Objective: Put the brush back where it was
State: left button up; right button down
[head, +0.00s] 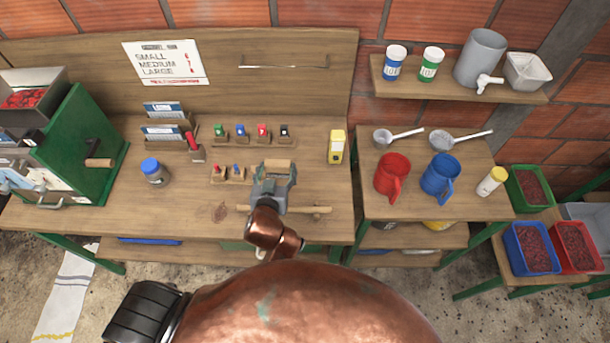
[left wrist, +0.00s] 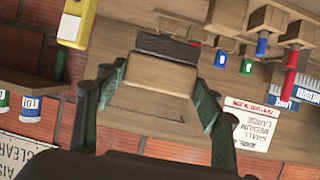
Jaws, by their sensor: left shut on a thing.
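I cannot tell whether the brush touches the bench. My right gripper is not in view.
Small coloured stamps (head: 262,132) stand in a row behind the gripper. A yellow box (head: 337,146) is to the right, a blue-lidded jar (head: 153,171) to the left. Red (head: 392,174) and blue (head: 440,176) jugs stand on the side table. Bench front left is clear.

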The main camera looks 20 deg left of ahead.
pick_arm(q)
jog(key=a, duration=0.1)
jog(key=a+r, duration=0.1)
jog(key=shift+s+a+y+p, duration=0.3)
jog(key=shift+a+y, duration=0.05)
jog(key=shift+y, duration=0.05)
jog(key=w+d+f, duration=0.2)
jog(key=d+f, duration=0.1)
jog(key=w+d+f+b, duration=0.1)
jog(key=w+d+f, duration=0.5)
jog(key=d, duration=0.1)
jog(key=shift+w+f, duration=0.1)
jog(key=shift+f, duration=0.15)
jog(key=shift+w+d+f+b, duration=0.15)
jog(key=shift+d+f+b, duration=0.1)
jog(key=shift+b, duration=0.05)
notch_tip(320, 180, down, 2)
jog(key=shift+f, duration=0.55)
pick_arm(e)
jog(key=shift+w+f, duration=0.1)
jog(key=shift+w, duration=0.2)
pick_arm(q)
jog(key=shift+f, duration=0.1)
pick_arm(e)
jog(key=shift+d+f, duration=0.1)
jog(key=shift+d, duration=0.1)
